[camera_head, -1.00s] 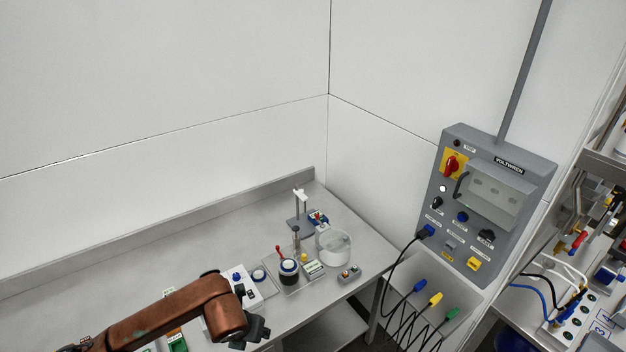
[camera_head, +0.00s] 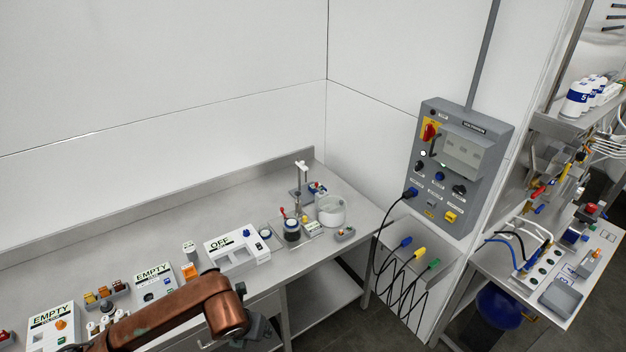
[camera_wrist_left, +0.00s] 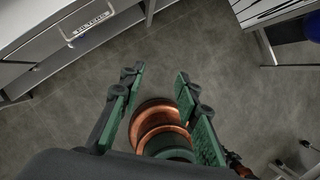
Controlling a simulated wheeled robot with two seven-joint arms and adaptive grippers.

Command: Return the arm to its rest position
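My left arm comes in from the lower left in the head view, a copper-coloured link bent at an elbow, with a dark part (camera_head: 258,330) at its end by the bench's front edge. The left wrist view shows my left gripper (camera_wrist_left: 160,85) with its two green-padded fingers apart and nothing between the tips. It hangs over the grey floor. Copper and green round parts, apparently my own arm, show behind the fingers. My right gripper is not in view.
The steel bench (camera_head: 150,235) carries white boxes marked EMPTY and OFF (camera_head: 237,247), a small stand and a glass dish (camera_head: 330,210). A grey control panel (camera_head: 455,165) with hanging cables stands right. A crowded side table (camera_head: 560,285) is farther right.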

